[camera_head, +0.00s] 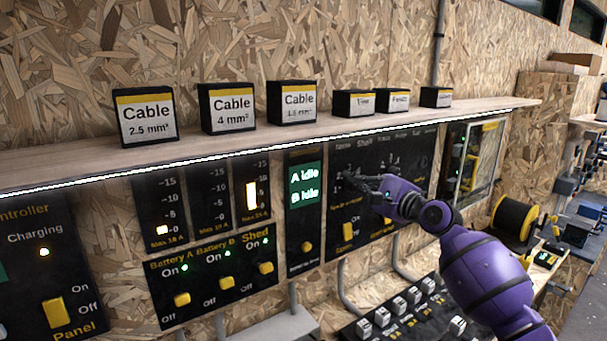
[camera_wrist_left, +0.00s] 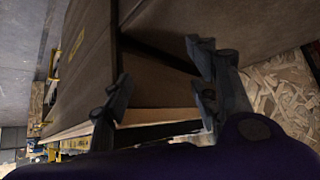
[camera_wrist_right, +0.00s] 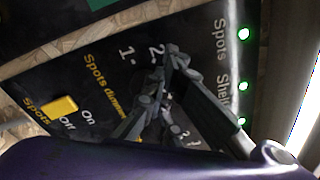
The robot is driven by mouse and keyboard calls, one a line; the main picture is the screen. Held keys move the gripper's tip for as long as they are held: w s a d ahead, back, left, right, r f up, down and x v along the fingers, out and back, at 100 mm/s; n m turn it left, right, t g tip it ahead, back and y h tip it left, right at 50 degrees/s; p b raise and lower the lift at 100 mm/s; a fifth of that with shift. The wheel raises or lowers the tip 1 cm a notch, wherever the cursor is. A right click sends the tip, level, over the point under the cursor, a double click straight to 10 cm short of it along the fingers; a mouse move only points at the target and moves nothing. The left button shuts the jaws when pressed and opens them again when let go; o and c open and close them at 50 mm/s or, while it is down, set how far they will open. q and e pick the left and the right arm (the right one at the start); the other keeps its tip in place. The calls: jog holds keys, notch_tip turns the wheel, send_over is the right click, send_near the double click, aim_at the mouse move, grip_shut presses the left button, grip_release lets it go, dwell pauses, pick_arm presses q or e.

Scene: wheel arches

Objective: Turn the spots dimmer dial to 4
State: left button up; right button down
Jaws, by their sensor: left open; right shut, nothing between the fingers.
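The spots dimmer panel (camera_head: 332,205) is black and stands under the shelf, right of the green "A Idle, B Idle" display. My right gripper (camera_head: 360,184) is in front of its upper part. In the right wrist view the shut, empty fingers (camera_wrist_right: 168,62) lie across the dimmer scale, beside the printed 1 and 2. The "Spots dimmer" lettering (camera_wrist_right: 105,85) shows left of them. The dial is hidden or too dark to make out, so its setting and any contact cannot be told. My left gripper (camera_wrist_left: 160,85) is open in the left wrist view, with brown box-like surfaces beyond it.
A yellow Spots on/off switch (camera_wrist_right: 64,106) is close to the right gripper. The wooden shelf (camera_head: 70,158) with several labelled boxes runs above the panels. A block with several light-coloured switches (camera_head: 408,298) lies below, and a cable reel (camera_head: 513,218) stands at the right.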

pick_arm(q)
jog(key=shift+a, duration=0.1)
pick_arm(e)
jog(key=shift+f, duration=0.15)
pick_arm(q)
jog(key=w+r+t+p, duration=0.1)
jog(key=w+r+p, duration=0.2)
jog(key=w+r, duration=0.1)
jog(key=shift+w+r, duration=0.15)
jog(key=shift+r, duration=0.55)
pick_arm(e)
jog(key=v, duration=0.6)
jog(key=shift+r, duration=0.35)
jog(key=shift+a, duration=0.1)
jog(key=shift+s+f, duration=0.1)
jog(key=shift+s, duration=0.05)
